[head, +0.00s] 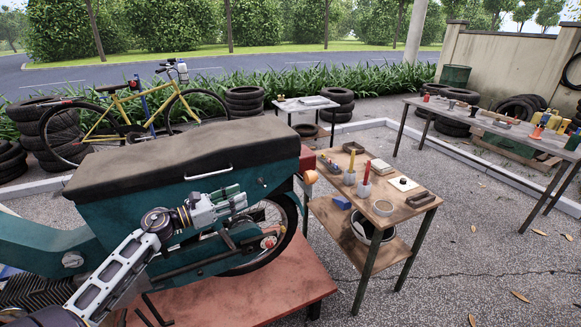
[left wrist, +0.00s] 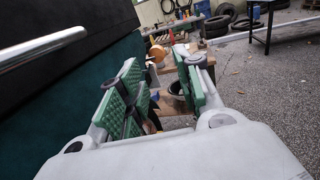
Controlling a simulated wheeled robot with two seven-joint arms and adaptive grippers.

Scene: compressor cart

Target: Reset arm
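My left gripper (head: 232,198) shows in the head view in front of the side of the teal box (head: 262,180) on the scooter. Its fingers point right. In the left wrist view the two green-padded fingers of the left gripper (left wrist: 163,92) stand apart with nothing between them. The box's silver handle (head: 208,172) is just above the gripper and also shows at the upper left of the wrist view (left wrist: 42,47); the gripper is not around it. My right arm and gripper are in neither view.
The scooter stands on a red platform (head: 285,285). A wooden table (head: 398,215) with cups and small parts stands right of it. A long workbench (head: 490,128) with tools is at the far right. A yellow bicycle (head: 127,100) and tyre stacks stand behind. Open pavement lies front right.

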